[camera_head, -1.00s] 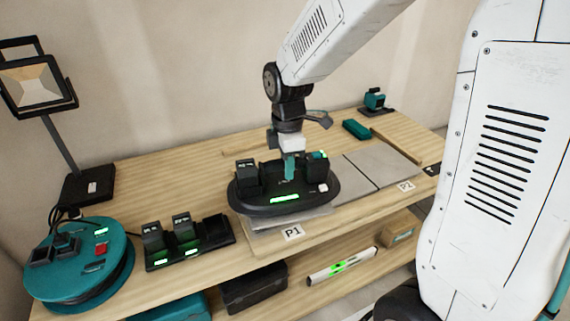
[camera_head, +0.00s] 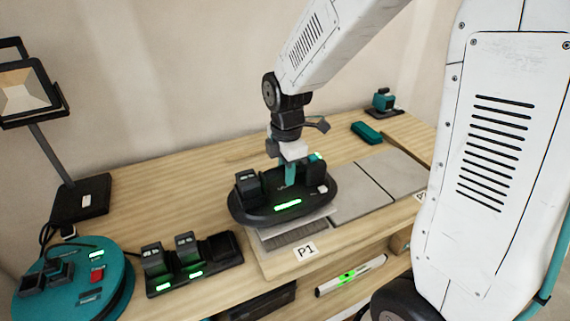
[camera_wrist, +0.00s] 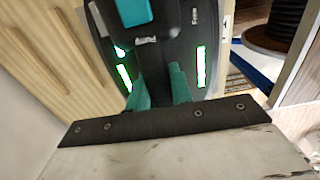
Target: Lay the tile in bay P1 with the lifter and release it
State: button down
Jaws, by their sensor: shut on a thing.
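The lifter (camera_head: 262,213) is a black oval device with a lit green display, and it also shows in the wrist view (camera_wrist: 165,60). My gripper (camera_head: 290,174) is shut on its handle; the teal fingers also show in the wrist view (camera_wrist: 160,90). A pale grey tile (camera_head: 322,214) is under the lifter, mostly hidden by it. Bay P1 is at the bench front, marked by a P1 label (camera_head: 305,251). Its ridged grey bed (camera_head: 296,234) shows in front of the tile. I cannot tell whether the tile touches the bed.
Grey tiles (camera_head: 394,172) lie to the right, towards the partly hidden P2 label. A teal block (camera_head: 366,132) lies at the back. A level (camera_head: 350,276) lies below.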

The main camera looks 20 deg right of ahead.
aim_at(287, 188)
jog(key=shift+f, duration=1.95)
jog(key=shift+f, duration=0.85)
dwell(0.7)
jog(key=c, duration=1.2)
grip_release()
jog(key=shift+o, duration=0.2)
notch_tip(287, 188, up, 8)
jog(key=shift+f, duration=0.1)
